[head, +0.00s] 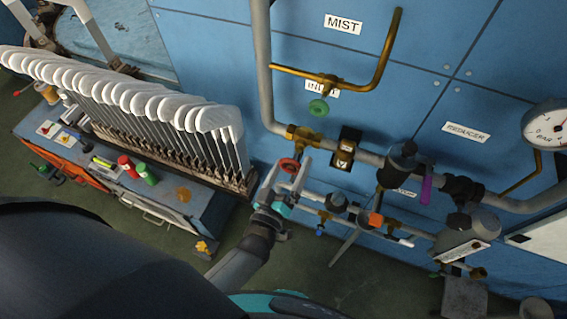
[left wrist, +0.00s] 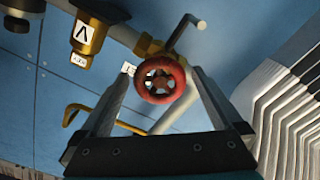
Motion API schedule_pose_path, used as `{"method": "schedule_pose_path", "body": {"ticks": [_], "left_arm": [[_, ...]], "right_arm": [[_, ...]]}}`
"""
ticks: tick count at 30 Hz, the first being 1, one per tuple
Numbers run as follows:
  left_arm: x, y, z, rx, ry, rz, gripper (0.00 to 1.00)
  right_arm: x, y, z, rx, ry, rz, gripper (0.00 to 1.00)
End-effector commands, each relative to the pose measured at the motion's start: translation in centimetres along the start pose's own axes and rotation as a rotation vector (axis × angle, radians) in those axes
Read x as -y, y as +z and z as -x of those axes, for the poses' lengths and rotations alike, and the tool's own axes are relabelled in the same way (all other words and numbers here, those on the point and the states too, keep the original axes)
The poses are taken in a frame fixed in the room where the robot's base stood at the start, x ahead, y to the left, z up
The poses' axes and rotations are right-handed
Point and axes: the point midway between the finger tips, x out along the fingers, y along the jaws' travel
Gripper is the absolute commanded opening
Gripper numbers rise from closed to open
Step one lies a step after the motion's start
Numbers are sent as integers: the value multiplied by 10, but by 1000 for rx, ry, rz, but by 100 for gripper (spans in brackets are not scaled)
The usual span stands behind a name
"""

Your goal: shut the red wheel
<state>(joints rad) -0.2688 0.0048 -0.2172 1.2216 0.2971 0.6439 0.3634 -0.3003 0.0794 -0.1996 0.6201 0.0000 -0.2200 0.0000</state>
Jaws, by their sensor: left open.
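The red wheel (head: 289,164) is a small spoked handwheel on a brass valve (head: 300,137) low on the blue panel's pipework. In the left wrist view the red wheel (left wrist: 160,81) faces the camera, between the two fingers in the picture. My left gripper (head: 286,174) is open at the wheel, with one finger to each side. In the left wrist view the fingers of my left gripper (left wrist: 160,74) stand apart with gaps to the wheel's rim. I cannot tell whether the fingertips reach past the wheel. My right gripper does not show.
A green wheel (head: 318,106) sits above, under a brass pipe (head: 383,62). A grey pipe (head: 264,70) runs down to the valve. Other valves, a purple lever (head: 426,189) and a gauge (head: 546,125) lie right. A row of white sock boards (head: 150,105) stands close left.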

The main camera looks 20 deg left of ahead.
Motion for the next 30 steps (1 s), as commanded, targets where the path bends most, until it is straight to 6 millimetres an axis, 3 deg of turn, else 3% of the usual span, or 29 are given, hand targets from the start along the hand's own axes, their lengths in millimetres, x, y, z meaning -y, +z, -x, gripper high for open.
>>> {"method": "schedule_pose_path", "body": {"ticks": [5, 21, 30], "left_arm": [[1, 1, 18, 3, -1, 0, 100], [1, 2, 124, 4, -2, -1, 100], [0, 0, 150, 1, 0, -2, 100]], "right_arm": [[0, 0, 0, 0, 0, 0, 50], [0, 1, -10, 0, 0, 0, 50], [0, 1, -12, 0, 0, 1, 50]]}}
